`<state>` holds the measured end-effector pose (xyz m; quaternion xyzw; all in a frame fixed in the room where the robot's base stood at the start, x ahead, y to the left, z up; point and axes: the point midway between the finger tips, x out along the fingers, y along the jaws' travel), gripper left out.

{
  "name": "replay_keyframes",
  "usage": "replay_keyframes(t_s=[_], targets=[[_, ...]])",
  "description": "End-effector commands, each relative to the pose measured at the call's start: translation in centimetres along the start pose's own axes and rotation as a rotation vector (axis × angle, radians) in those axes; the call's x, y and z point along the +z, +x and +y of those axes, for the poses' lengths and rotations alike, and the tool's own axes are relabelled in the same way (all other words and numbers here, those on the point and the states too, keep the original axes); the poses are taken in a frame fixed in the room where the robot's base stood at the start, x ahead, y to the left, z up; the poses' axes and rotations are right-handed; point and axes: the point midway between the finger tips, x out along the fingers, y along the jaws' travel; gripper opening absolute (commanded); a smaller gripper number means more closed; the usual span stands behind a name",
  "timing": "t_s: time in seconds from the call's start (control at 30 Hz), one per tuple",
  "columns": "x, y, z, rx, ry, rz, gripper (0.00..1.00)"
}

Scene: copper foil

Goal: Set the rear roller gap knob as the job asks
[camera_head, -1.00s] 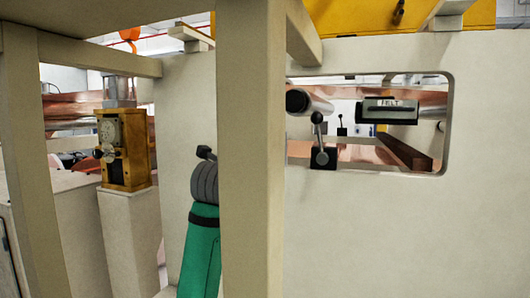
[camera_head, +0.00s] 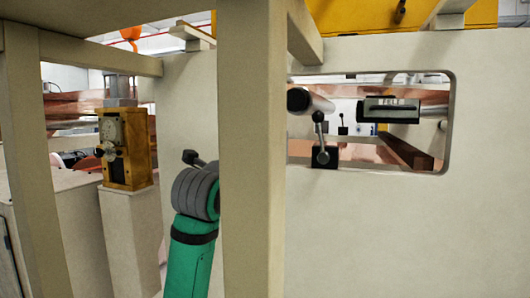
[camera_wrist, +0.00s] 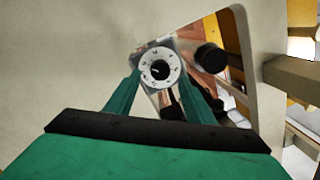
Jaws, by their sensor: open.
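A round white dial (camera_wrist: 172,60) with dark marks around its face and a black knob (camera_wrist: 160,70) at its middle sits on a grey plate in the wrist view. I take it as the roller gap knob, but I cannot tell whether it is the rear one. The marks are too small to read. My gripper (camera_wrist: 162,82) is open, its two teal fingers on either side of the dial's lower part in the picture. I see no contact with the knob. In the head view my gripper is hidden; only my green and grey arm (camera_head: 192,250) shows.
A yellow gauge box (camera_head: 140,162) stands on a pale pedestal at left. A pale upright post (camera_head: 252,160) is right of my arm. The window at right shows a roller end (camera_head: 297,99), a lever (camera_head: 322,154) and a dark block (camera_head: 389,110). A black cylinder (camera_wrist: 210,58) is beside the dial.

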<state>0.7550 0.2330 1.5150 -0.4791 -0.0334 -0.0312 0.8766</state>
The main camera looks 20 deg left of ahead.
Motion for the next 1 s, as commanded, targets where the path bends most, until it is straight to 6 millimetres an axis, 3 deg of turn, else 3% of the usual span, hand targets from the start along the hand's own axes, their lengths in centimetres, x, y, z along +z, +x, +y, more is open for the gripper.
replay_keyframes(t_s=[0.2,0.4,1.0], targets=[[0.0,-3.8,0.0,-0.001,0.0,-0.001,0.49],[-0.1,-5.4,-0.1,-0.002,-0.001,0.001,0.49],[-0.3,-5.5,-0.2,-0.004,-0.001,0.005,0.49]])
